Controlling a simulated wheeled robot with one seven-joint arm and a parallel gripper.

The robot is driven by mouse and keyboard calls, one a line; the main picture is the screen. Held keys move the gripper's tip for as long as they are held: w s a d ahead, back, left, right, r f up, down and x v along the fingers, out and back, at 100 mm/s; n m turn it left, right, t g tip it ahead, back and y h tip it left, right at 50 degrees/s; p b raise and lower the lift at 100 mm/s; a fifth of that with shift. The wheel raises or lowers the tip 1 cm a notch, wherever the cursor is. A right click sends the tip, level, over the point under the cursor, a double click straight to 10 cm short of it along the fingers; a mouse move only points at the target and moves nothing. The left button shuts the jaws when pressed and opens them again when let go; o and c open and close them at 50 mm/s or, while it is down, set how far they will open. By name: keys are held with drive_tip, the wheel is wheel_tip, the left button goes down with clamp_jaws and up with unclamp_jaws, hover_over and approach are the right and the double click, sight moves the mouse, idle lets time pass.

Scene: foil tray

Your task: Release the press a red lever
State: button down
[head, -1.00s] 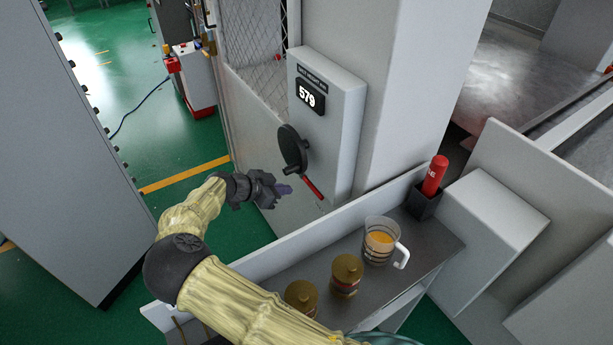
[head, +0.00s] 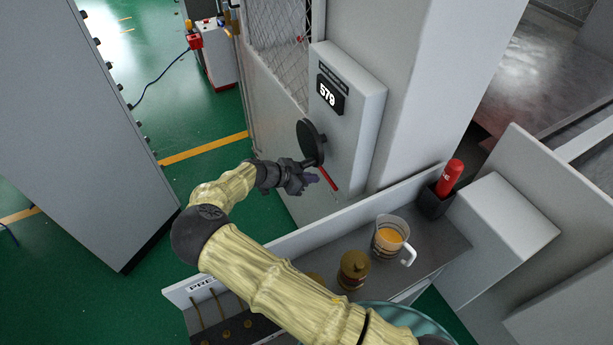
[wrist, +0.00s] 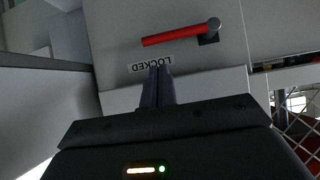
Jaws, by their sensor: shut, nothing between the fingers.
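The red lever (head: 328,180) sits on the press's grey panel, below a black round handwheel (head: 311,142). In the wrist view the red lever (wrist: 180,35) lies nearly level, joined to a dark pivot at its right end. A "LOCKED" label (wrist: 151,63) shows upside down beside the lever. My gripper (head: 312,178) is just left of the lever in the head view. In the wrist view my gripper (wrist: 158,72) has its fingers together and empty, their tips by the label and apart from the lever in the picture. Contact with the panel cannot be told.
A shelf (head: 433,252) in front holds a glass jug of orange liquid (head: 389,238), a brass-coloured canister (head: 352,270) and a red bottle (head: 450,178) in a black holder. A display (head: 329,94) reads 579. A tall grey cabinet (head: 80,130) stands left. Wire mesh (wrist: 299,128) is at right.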

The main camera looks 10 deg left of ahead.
sight(331, 184)
drive_tip(key=p+x, duration=0.3)
drive_tip(key=x, duration=0.4)
drive_tip(key=shift+a+f, duration=0.2)
drive_tip(key=f+b, duration=0.1)
drive_tip(key=b, duration=0.1)
drive_tip(key=shift+s+d+f+t+y+b, duration=0.1)
drive_tip(key=shift+f+t+y+b, duration=0.2)
drive_tip(key=shift+t+b, duration=0.1)
wheel_tip(331, 184, down, 2)
drive_tip(key=m+t+y+b, duration=0.1)
drive_tip(key=m+t+b, duration=0.1)
drive_tip(key=b, duration=0.6)
drive_tip(key=shift+s+d+f, duration=0.1)
drive_tip(key=shift+f, duration=0.05)
drive_tip(key=shift+r, duration=0.2)
